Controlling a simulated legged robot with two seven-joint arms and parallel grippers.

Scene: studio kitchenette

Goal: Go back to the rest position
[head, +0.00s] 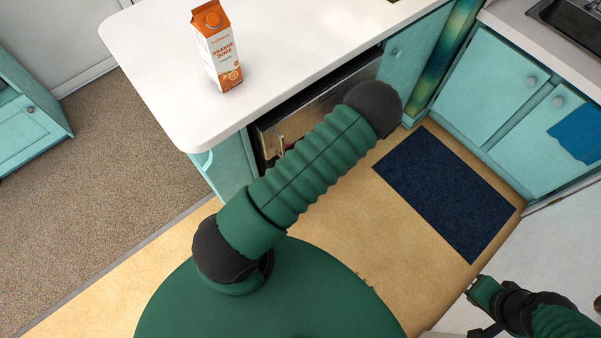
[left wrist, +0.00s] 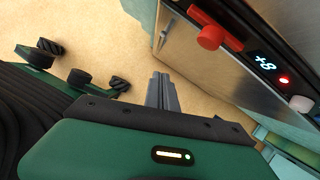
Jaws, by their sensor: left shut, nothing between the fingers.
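My left gripper (left wrist: 162,92) shows in the left wrist view, its two grey fingers together and empty. It is low over the tan floor, beside the steel front of an appliance (left wrist: 197,62) and apart from it as far as I can see. In the head view a green link of mine crosses the middle, and the left gripper is not visible there. At the lower right of the head view my right arm comes in, with what looks like its gripper (head: 476,292) over the floor; I cannot make out its fingers.
An orange juice carton (head: 219,62) stands upright on the white counter (head: 160,70). The steel appliance (head: 335,92) sits under it, with a red knob (left wrist: 210,37) and a lit "+8" display (left wrist: 264,63). A dark blue mat (head: 440,190) lies before teal cabinets (head: 492,90). Carpet (head: 110,165) is clear at left.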

